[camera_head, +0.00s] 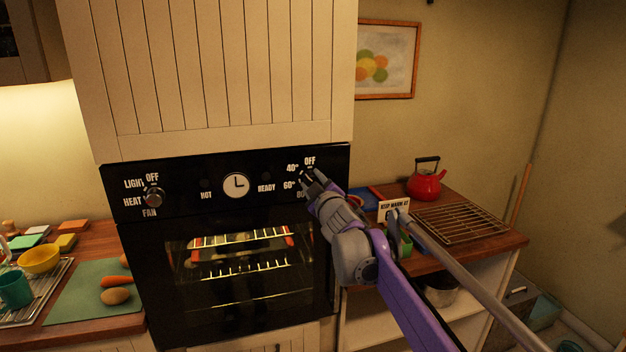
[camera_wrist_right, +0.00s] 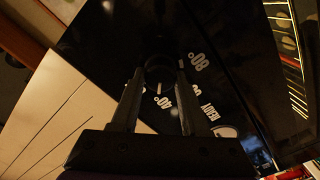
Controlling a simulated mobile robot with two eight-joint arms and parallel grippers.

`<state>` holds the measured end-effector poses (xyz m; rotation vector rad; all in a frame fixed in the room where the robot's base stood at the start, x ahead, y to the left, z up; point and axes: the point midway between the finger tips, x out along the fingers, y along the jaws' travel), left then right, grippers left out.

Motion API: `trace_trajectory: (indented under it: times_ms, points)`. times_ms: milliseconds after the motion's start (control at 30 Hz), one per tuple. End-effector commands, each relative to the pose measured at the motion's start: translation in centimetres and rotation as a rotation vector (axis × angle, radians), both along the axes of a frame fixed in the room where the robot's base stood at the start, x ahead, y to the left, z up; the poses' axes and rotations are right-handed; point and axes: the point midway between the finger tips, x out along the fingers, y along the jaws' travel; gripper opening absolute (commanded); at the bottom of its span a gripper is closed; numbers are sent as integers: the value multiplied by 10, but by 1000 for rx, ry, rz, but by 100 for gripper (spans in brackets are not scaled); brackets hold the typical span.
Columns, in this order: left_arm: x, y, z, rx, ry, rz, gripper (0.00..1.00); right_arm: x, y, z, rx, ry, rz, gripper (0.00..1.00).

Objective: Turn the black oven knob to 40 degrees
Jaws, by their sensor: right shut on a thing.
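The black oven knob (camera_wrist_right: 159,68) is on the right part of the black oven panel (camera_head: 265,200). My right gripper (camera_head: 311,182) reaches it from the front right in the head view, and the gripper hides most of the knob there. In the right wrist view the two fingers (camera_wrist_right: 159,85) are shut on the knob, one on each side. A small white mark shows between the fingers, but the exact knob angle is hard to read. Labels OFF, 40° and 60° show around the knob in the head view; a further label is partly hidden. My left gripper is not in view.
A red kettle (camera_head: 426,184), a wire rack (camera_head: 462,222) and a KEEP WARM sign (camera_head: 393,209) stand on the right counter.

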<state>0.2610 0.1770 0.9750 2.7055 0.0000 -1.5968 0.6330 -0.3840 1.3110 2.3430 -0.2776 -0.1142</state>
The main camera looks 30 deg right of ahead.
Motion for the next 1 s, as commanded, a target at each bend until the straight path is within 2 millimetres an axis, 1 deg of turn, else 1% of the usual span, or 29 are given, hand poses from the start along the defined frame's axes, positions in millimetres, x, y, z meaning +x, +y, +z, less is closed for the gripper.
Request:
trace_trajectory:
  times_ms: [100,333,900,933,1000]
  points:
    - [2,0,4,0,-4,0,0,0,0,1,-63,14,-1,0]
    - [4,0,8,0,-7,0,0,0,0,0,-143,35,-1,0]
    - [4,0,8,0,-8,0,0,0,0,-1,-171,42,-2,0]
    - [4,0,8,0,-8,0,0,0,0,-1,-171,42,-2,49]
    - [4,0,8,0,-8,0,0,0,0,-1,-171,42,-2,61]
